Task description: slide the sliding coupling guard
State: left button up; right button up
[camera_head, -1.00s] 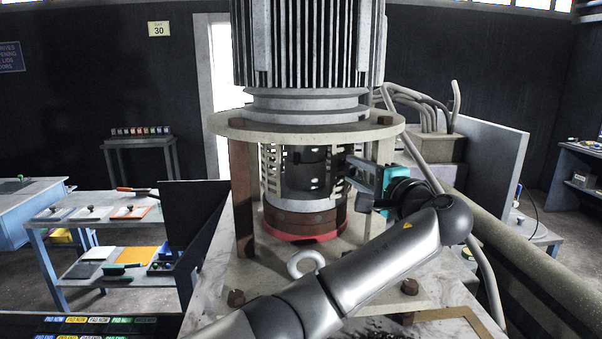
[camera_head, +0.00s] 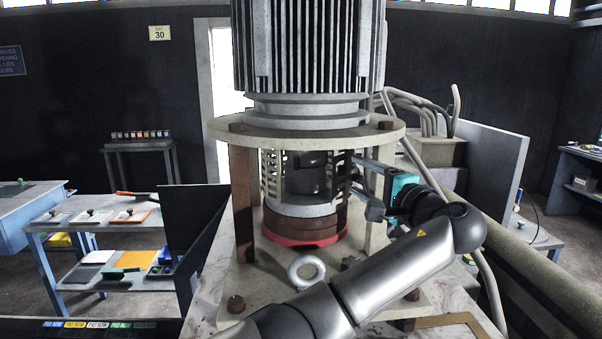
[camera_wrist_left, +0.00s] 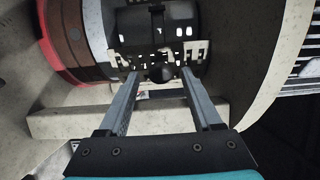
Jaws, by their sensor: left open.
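The sliding coupling guard (camera_head: 272,177) is a pale slotted cage around the dark coupling (camera_head: 305,178), under the motor's round flange. Its front is open, so the coupling shows. In the left wrist view the guard's slotted edge (camera_wrist_left: 197,50) lies just beyond the fingertips. My left gripper (camera_head: 353,177) is at the right side of the guard, open, with its fingers pointing toward it. In the left wrist view my left gripper (camera_wrist_left: 158,75) has a dark round knob (camera_wrist_left: 161,73) between or just beyond its fingertips; contact cannot be told. My right gripper is not in view.
The finned motor (camera_head: 308,45) stands above on a round flange (camera_head: 300,131) held by posts, with a brown post (camera_head: 243,205) at left. A lifting eye (camera_head: 306,271) and bolts stand on the base plate. A red ring (camera_head: 303,239) lies below the coupling.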

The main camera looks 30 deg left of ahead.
pick_arm(q)
jog(key=shift+p+v, duration=0.55)
jog(key=shift+v, duration=1.85)
